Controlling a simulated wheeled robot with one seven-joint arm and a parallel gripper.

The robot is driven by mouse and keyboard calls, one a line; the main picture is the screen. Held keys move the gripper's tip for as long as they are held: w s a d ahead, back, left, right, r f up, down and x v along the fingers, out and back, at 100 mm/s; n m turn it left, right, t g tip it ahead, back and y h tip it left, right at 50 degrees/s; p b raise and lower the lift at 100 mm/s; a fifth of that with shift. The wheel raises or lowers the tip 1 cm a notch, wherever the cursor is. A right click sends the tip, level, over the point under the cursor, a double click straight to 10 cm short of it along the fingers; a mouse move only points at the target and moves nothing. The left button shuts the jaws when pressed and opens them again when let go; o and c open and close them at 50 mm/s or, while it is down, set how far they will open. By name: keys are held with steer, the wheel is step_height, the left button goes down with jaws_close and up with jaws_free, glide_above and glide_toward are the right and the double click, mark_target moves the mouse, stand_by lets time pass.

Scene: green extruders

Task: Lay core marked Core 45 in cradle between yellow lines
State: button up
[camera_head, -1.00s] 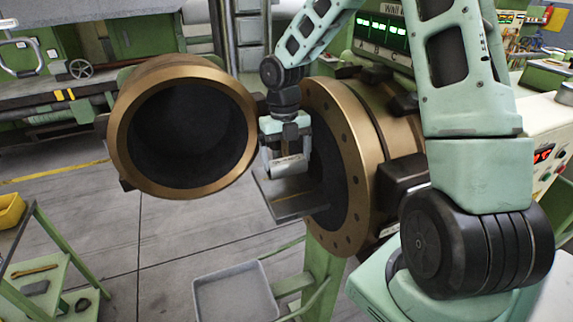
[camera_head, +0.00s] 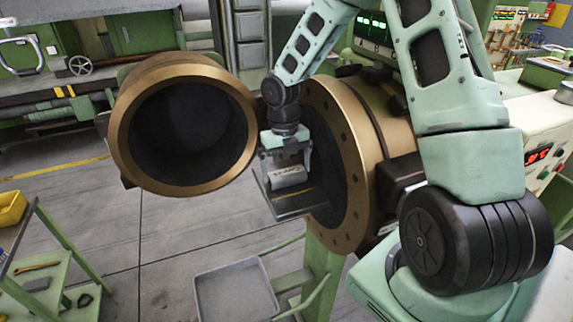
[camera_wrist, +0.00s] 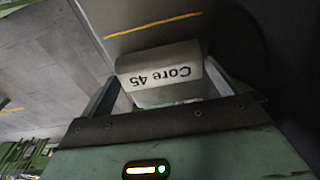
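The core marked Core 45 (camera_wrist: 160,72) is a pale grey cylinder with a white label; its lettering is upside down in the wrist view. In the head view the core (camera_head: 288,176) is just above or on the dark cradle plate (camera_head: 300,205) that juts from the flanged barrel's mouth; I cannot tell whether they touch. My gripper (camera_head: 286,158) is shut on the core, with one finger at each end in the wrist view (camera_wrist: 162,92). One yellow line (camera_wrist: 152,25) crosses the plate beyond the core. A second line on the near side is not visible.
The bronze flanged barrel (camera_head: 355,165) is close on the right of my gripper. A large open bronze ring (camera_head: 122,125) is close on the left. A grey tray (camera_head: 235,290) is below, and a green cart (camera_head: 60,250) stands at the lower left. Open floor lies between.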

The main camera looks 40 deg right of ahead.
step_height(320, 180, up, 11)
steer(key=w+b, duration=0.1)
steer(key=b, duration=0.3)
steer(key=s+a+m, duration=0.4)
steer(key=a+m, duration=0.1)
steer(key=a, duration=0.3)
steer(key=s+a+m, duration=0.5)
steer(key=a, duration=0.4)
steer(key=s+a+f+m, duration=0.1)
steer(key=s+a+m, duration=0.2)
steer(key=s+m, duration=0.4)
steer(key=s+a+m+t, duration=0.1)
steer(key=s+a+m, duration=0.3)
steer(key=s+m, duration=0.4)
steer(key=shift+s+a+f, duration=0.3)
steer(key=shift+s+f, duration=0.05)
steer(key=shift+s, duration=0.25)
steer(key=shift+f, duration=0.15)
